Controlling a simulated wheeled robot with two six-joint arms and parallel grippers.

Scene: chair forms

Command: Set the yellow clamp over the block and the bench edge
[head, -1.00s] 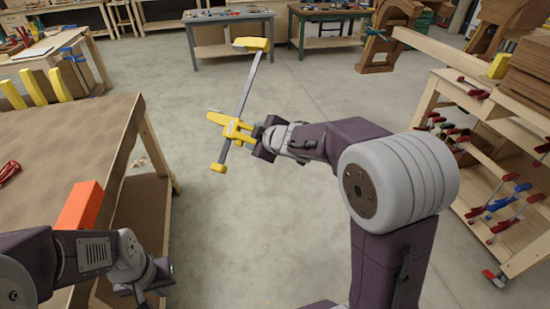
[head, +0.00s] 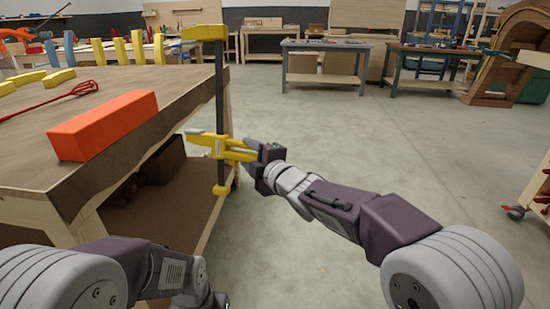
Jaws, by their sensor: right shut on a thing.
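The yellow clamp (head: 219,95) has a dark upright bar, a fixed yellow jaw at the top and a sliding yellow jaw lower down. My right gripper (head: 252,153) is shut on the clamp at its lower jaw and holds it upright, off the bench's right corner in the picture. The orange block (head: 103,124) lies on the bench (head: 150,88) near its front edge, left of the clamp. The clamp appears apart from the block. My left arm is low at the bottom left; its gripper (head: 212,303) is at the picture's lower edge and its fingers are not clear.
A lower shelf (head: 165,215) holds a dark box. Grey and green tables stand at the back. The floor (head: 340,130) right of the bench is open.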

